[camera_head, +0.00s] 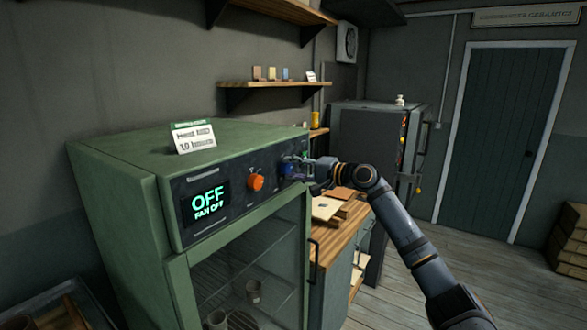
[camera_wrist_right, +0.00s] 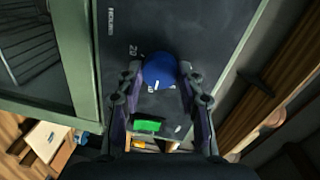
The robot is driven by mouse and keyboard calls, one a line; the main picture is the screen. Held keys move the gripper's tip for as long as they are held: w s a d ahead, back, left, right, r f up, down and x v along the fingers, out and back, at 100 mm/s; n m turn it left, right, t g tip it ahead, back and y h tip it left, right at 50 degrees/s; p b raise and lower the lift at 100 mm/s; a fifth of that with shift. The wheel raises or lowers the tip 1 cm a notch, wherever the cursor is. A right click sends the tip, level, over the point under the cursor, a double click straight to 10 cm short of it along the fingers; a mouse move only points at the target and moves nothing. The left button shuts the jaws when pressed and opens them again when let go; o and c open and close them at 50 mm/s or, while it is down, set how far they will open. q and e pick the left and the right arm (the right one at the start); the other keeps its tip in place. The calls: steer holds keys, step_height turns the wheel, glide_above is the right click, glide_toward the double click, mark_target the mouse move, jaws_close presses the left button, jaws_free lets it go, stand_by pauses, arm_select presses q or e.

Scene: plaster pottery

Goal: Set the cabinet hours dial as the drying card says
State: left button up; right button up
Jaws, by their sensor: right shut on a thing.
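A drying card (camera_head: 193,136) stands on top of the green cabinet (camera_head: 120,150). Its small print seems to read a heat setting and "10 hours", but it is blurred. The cabinet display (camera_head: 208,202) shows "OFF" and "FAN OFF". The blue hours dial (camera_wrist_right: 159,69) is on the dark front panel, with a white pointer mark and a "20" near it in the right wrist view. My right gripper (camera_head: 291,168) is shut on this dial, with a finger on each side. The dial is mostly hidden in the head view. My left gripper is not in view.
An orange knob (camera_head: 256,183) sits left of my right gripper. A green button (camera_wrist_right: 147,125) is close to the dial. A wooden bench (camera_head: 345,228) with tiles stands beside the cabinet. The cabinet's glass door (camera_head: 240,265) is below the panel.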

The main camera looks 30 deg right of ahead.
steer(key=shift+m, duration=0.7)
steer(key=o, duration=1.2)
steer(key=shift+d, duration=0.1)
steer(key=shift+c, duration=0.2)
